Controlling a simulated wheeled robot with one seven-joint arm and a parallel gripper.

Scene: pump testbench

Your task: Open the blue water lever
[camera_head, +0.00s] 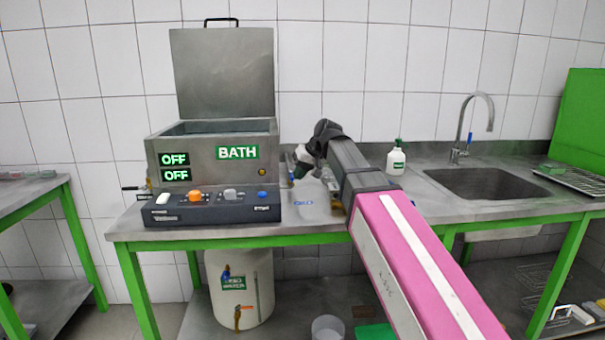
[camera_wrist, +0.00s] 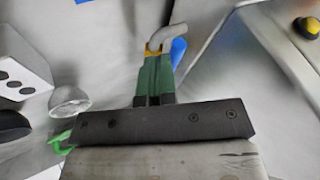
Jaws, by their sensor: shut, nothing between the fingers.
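In the wrist view, my gripper (camera_wrist: 157,58) is shut and empty, its green fingers together. A blue lever (camera_wrist: 178,52) shows just right of the fingertips, beside a bent grey pipe (camera_wrist: 166,36). The fingertips look close to both; I cannot tell whether they touch. In the head view, my arm reaches over the bench to the right side of the metal bath (camera_head: 215,156), and its wrist hides most of the fingers. A small blue part (camera_head: 291,182) shows there; I cannot tell whether it is the same lever.
The bath lid (camera_head: 222,72) stands open, above a control box (camera_head: 212,207). A white bottle (camera_head: 396,160) and a sink (camera_head: 485,183) are to the right. A white water tank (camera_head: 240,300) stands below. A clear glass vessel (camera_wrist: 69,101) is left of my fingers.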

